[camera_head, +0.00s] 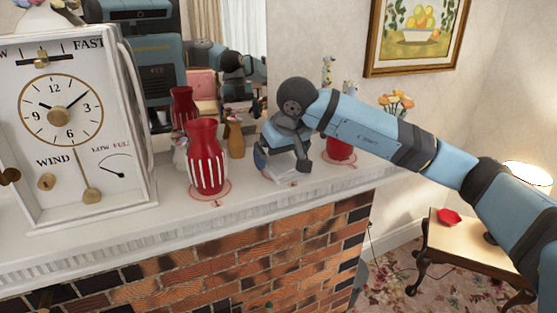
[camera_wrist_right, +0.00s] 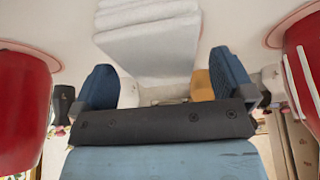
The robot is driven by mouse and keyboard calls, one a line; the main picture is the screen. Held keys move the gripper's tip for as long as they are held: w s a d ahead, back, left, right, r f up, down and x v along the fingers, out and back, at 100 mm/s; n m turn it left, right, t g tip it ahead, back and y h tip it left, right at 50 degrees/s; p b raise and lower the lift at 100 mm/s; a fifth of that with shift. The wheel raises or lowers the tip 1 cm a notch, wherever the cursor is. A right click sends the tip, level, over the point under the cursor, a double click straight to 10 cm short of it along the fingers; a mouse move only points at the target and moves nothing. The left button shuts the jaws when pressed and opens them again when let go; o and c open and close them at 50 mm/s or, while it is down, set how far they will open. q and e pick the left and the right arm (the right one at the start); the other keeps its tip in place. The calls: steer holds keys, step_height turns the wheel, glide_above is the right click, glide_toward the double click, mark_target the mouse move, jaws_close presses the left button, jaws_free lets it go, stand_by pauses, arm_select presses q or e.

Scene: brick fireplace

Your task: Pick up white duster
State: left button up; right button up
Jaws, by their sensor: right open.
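The white duster (camera_wrist_right: 150,45) lies on the mantel as a pale, layered, folded-looking piece. In the head view only a bit of the white duster (camera_head: 286,176) shows, under my right gripper (camera_head: 283,158). My right gripper points down over it at the mantel. In the right wrist view, the two blue fingers of the right gripper (camera_wrist_right: 165,78) stand wide apart, with nothing clamped between them. The duster lies just beyond the fingertips, roughly centred between them. My left gripper is not in view.
A red-and-white striped vase (camera_head: 206,158) stands close left of my right gripper, and a red vase of flowers (camera_head: 341,150) stands close right. A small orange-brown vase (camera_head: 236,138) is behind. A large white clock (camera_head: 75,110) fills the left. A mirror (camera_head: 215,60) backs the mantel (camera_head: 130,222).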

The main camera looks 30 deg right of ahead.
mark_target(279, 158)
steer(key=shift+x, duration=1)
steer(key=shift+r, duration=0.1)
steer(key=shift+c, duration=0.2)
steer(key=c, duration=0.9)
step_height(279, 158, up, 20)
steer(key=b, duration=0.3)
steer(key=shift+o, duration=0.6)
steer(key=shift+c, duration=0.3)
